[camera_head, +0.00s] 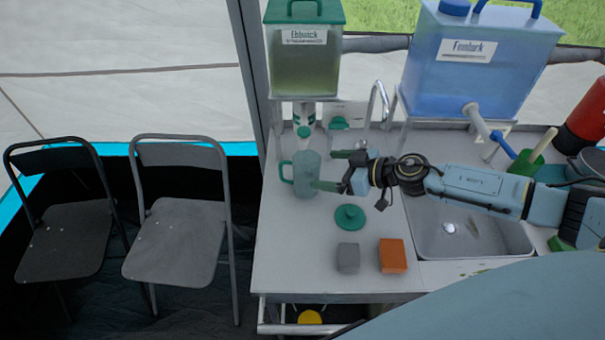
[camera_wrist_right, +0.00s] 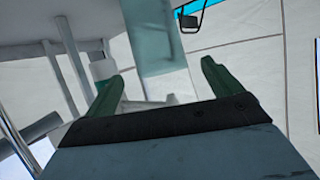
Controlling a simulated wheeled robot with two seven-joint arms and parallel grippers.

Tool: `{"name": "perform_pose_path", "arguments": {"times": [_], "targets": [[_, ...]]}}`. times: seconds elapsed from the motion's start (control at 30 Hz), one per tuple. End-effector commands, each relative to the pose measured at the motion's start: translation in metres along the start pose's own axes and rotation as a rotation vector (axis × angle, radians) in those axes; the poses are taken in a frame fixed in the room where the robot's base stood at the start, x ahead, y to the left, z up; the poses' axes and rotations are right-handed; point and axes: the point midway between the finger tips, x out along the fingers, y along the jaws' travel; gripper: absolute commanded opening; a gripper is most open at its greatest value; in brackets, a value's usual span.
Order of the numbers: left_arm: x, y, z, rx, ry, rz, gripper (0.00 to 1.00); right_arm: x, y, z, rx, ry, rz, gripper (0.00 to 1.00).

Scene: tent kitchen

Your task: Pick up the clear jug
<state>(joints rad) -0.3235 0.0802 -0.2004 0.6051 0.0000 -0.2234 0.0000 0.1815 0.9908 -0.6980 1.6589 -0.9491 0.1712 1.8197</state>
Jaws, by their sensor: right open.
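The clear jug (camera_head: 305,173) is a translucent, bluish-green pitcher with a handle on its left side. It stands upright on the counter below the green tank. It also shows in the right wrist view, ahead of and between the fingers (camera_wrist_right: 155,38). My right gripper (camera_head: 327,170) is open and empty, just right of the jug, with its fingers pointing toward it. The nearer fingertip overlaps the jug's right edge in the head view; I cannot tell if it touches. The fingers also show in the right wrist view (camera_wrist_right: 158,82). My left gripper is not in view.
A green lid (camera_head: 350,217), a grey block (camera_head: 348,257) and an orange block (camera_head: 393,256) lie nearer on the counter (camera_head: 285,260). A green tank (camera_head: 303,62) and a blue tank (camera_head: 480,70) stand behind. My right arm passes over the sink (camera_head: 470,238).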

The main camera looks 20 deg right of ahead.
Motion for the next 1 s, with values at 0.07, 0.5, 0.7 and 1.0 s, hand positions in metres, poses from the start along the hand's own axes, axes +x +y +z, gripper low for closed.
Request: {"name": "perform_pose_path", "arguments": {"times": [0.07, 0.5, 0.7, 1.0], "targets": [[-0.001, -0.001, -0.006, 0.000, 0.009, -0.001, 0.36, 0.013, 0.001, -0.001, 0.001, 0.003, 0.001, 0.91], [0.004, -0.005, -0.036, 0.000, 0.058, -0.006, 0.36, 0.059, 0.003, -0.005, 0.001, 0.004, 0.000, 0.91], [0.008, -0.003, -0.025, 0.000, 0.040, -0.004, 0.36, 0.080, 0.004, -0.005, 0.000, 0.001, 0.000, 0.91], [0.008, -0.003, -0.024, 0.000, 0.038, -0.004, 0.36, 0.081, 0.004, -0.005, 0.000, 0.000, 0.000, 0.84]]}}
